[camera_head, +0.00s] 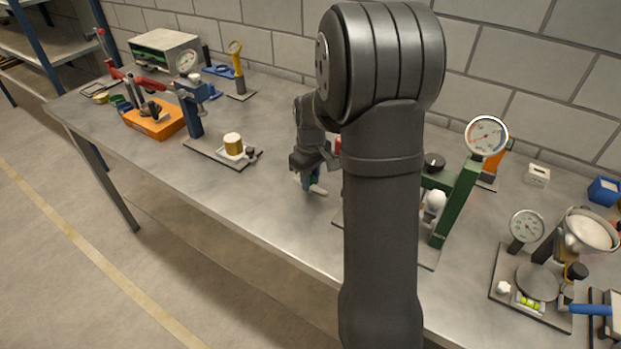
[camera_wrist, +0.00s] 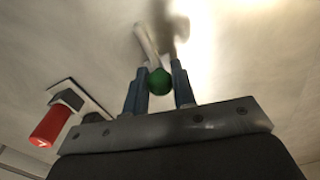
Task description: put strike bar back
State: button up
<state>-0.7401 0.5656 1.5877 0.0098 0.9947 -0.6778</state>
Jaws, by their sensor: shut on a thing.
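My gripper (camera_wrist: 159,72) shows in the wrist view with its two blue fingers on either side of a green rounded end (camera_wrist: 159,82). A pale bar (camera_wrist: 147,45) runs on beyond that end; I take the two together as the strike bar, shut in the fingers. In the head view my gripper (camera_head: 311,181) is low over the middle of the bench, and a pale piece of the bar (camera_head: 318,190) shows at its fingertips. Whether the bar touches the bench is unclear. My arm hides part of the bench behind it.
A red-capped fixture (camera_wrist: 50,125) is left of the fingers in the wrist view. On the bench (camera_head: 250,205), a plate with a gold-and-white cylinder (camera_head: 233,145) stands left, and a green gauge stand (camera_head: 457,205) stands right. The front bench strip between them is clear.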

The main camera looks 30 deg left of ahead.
jog(key=shift+f, duration=0.15)
jog(key=o, duration=0.9)
jog(key=shift+o, duration=0.2)
notch_tip(320, 180, up, 12)
jog(key=shift+r, duration=0.2)
